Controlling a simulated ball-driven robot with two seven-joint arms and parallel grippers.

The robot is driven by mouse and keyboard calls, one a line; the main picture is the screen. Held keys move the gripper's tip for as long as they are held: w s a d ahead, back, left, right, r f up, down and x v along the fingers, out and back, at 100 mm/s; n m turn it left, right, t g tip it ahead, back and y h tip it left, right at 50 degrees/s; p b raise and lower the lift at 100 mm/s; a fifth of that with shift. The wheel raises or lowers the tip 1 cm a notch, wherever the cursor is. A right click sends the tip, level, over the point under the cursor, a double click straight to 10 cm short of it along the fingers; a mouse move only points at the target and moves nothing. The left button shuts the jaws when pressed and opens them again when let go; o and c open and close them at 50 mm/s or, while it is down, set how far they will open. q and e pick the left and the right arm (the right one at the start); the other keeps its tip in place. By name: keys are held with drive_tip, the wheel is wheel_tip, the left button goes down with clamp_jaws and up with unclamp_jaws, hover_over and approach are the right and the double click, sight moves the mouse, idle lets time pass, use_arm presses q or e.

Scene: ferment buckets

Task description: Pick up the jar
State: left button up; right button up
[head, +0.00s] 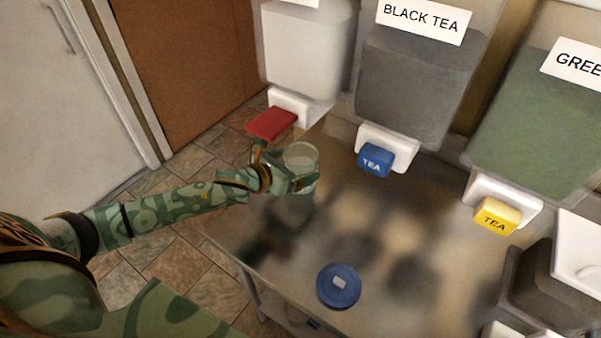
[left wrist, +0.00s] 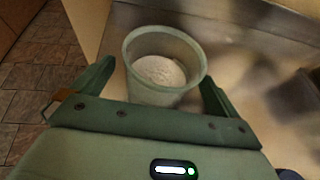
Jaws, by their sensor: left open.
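A clear, open-topped jar (head: 301,157) stands upright near the left edge of the metal counter. It also shows in the left wrist view (left wrist: 165,72), with something whitish at its bottom. My left gripper (head: 290,182) is at the jar in the head view. In the left wrist view its two fingers (left wrist: 155,85) are apart, one on each side of the jar. My right gripper is not in view.
Dispensers with a red tap (head: 271,123), a blue tap (head: 375,160) and a yellow tap (head: 496,216) line the back of the counter (head: 300,255). A round blue lid (head: 338,286) lies near the front. The counter's middle is clear.

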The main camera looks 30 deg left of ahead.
use_arm(q)
drive_tip(key=x, duration=0.3)
drive_tip(key=shift+s, duration=0.2)
drive_tip(key=shift+r, duration=0.15)
drive_tip(key=c, duration=1.5)
